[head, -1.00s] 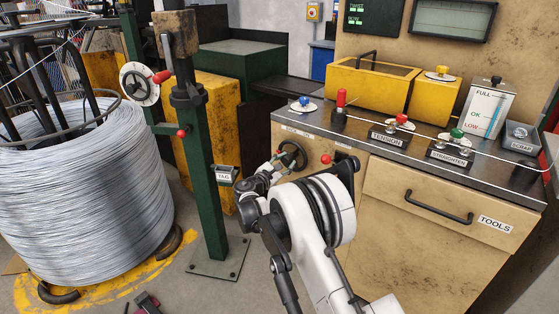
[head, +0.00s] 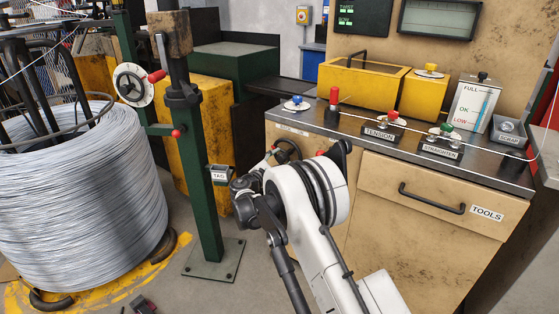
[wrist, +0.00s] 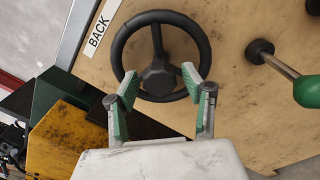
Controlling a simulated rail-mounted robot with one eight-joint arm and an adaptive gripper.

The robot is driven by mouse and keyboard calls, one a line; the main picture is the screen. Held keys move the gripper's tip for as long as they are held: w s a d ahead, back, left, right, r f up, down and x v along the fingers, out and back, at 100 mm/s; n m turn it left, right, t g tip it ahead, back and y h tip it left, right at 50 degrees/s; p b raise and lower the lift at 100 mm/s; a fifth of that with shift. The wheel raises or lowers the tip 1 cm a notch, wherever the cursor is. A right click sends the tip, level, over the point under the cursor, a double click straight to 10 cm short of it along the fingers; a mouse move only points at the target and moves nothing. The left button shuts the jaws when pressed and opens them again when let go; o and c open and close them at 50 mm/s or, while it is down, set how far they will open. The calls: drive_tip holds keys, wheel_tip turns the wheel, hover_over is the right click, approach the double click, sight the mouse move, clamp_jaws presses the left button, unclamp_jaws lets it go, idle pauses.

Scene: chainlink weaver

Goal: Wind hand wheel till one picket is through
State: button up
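The hand wheel is a black wheel with a dark hub on the cabinet's tan side. It fills the upper middle of the wrist view (wrist: 203,42) and shows partly above my arm in the head view (head: 290,147). My gripper (wrist: 160,82) is open. Its two green-padded fingers stand apart at the lower part of the wheel, one on each side of the hub. Nothing is visibly gripped between them. I cannot tell whether the pads touch the rim. In the head view my arm hides most of the gripper. No picket can be made out.
A lever with a green knob (wrist: 308,91) stands right of the wheel. The green post (head: 203,190) with a TAG box (head: 220,174) is close left of my arm. The wire coil (head: 80,200) stands farther left. The cabinet (head: 420,215) is on the right, with several knobs on top.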

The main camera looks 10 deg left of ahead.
drive_tip(key=v, duration=1.2)
drive_tip(key=shift+w+r, duration=0.1)
